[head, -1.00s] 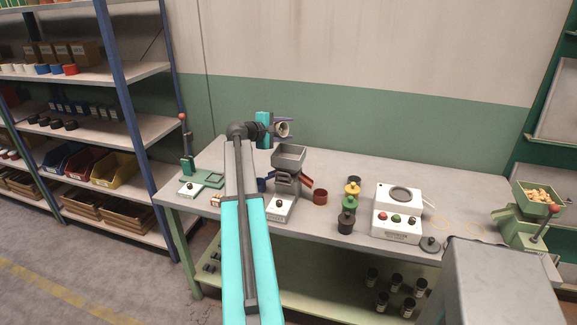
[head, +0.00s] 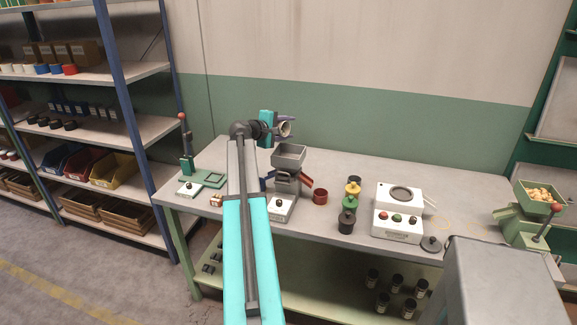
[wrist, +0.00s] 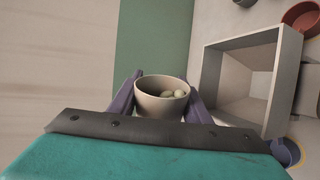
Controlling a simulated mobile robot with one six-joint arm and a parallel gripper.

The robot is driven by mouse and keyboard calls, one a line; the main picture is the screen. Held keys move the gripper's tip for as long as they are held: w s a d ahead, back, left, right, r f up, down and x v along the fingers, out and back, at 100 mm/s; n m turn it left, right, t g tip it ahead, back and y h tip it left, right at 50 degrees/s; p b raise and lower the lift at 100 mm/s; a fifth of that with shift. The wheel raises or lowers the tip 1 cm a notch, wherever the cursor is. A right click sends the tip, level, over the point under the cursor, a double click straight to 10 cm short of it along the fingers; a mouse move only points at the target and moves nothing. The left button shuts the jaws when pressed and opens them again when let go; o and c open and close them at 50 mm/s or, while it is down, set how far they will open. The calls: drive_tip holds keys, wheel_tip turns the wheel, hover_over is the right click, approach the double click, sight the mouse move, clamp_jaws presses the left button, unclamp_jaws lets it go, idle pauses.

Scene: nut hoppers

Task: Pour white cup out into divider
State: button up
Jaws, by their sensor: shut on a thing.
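My gripper (head: 287,125) is shut on the white cup (head: 285,130), up behind and above the divider's grey hopper (head: 289,155). In the wrist view the white cup (wrist: 158,105) sits between the two purple fingers, with a few pale greenish nuts (wrist: 173,94) inside it. The cup's mouth is open towards the camera there. The divider's square hopper (wrist: 212,75) shows to the right of the cup, apart from it, and its visible inside looks empty. In the head view the divider has a red chute on its right.
A red cup (head: 320,196) stands right of the divider, and a blue cup (wrist: 286,152) shows at the wrist view's lower right. Stacked coloured pots (head: 349,205), a white device (head: 397,226) and a green hopper of nuts (head: 520,205) stand further right on the bench.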

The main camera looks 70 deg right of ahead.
drive_tip(key=shift+s+m+t+b, duration=0.1)
drive_tip(key=shift+m+t+b, duration=0.25)
drive_tip(key=shift+b, duration=0.25)
drive_tip(key=shift+s+a+f+m+b, duration=0.1)
drive_tip(key=shift+f+m+b, duration=0.55)
drive_tip(key=shift+b, duration=0.85)
drive_tip(key=shift+s+a+r+m+t+h+b, duration=0.15)
drive_tip(key=shift+m+t+b, duration=0.35)
drive_tip(key=shift+b, duration=0.55)
drive_tip(key=shift+s+d+r+m+t+h+b, duration=0.15)
drive_tip(key=shift+m+t+h+b, duration=0.1)
drive_tip(key=shift+m+b, duration=0.6)
idle(0.7)
drive_tip(key=shift+a+r, duration=0.1)
drive_tip(key=shift+w+r+n+p, duration=0.2)
drive_tip(key=shift+n+p, duration=0.35)
drive_tip(key=shift+p, duration=0.4)
drive_tip(key=p, duration=0.1)
drive_tip(key=n+g+p, duration=0.1)
drive_tip(key=shift+w+f+n+p, duration=0.15)
drive_tip(key=shift+f+n+p, duration=0.05)
drive_tip(key=shift+n+p, duration=0.15)
drive_tip(key=shift+w+r+n+y+p, duration=0.1)
drive_tip(key=shift+r+n+y+p, duration=0.15)
drive_tip(key=shift+p, duration=0.3)
drive_tip(key=shift+f, duration=0.2)
drive_tip(key=shift+r+n+g+p, duration=0.3)
drive_tip(key=shift+r+g+p, duration=0.15)
drive_tip(key=shift+p, duration=0.4)
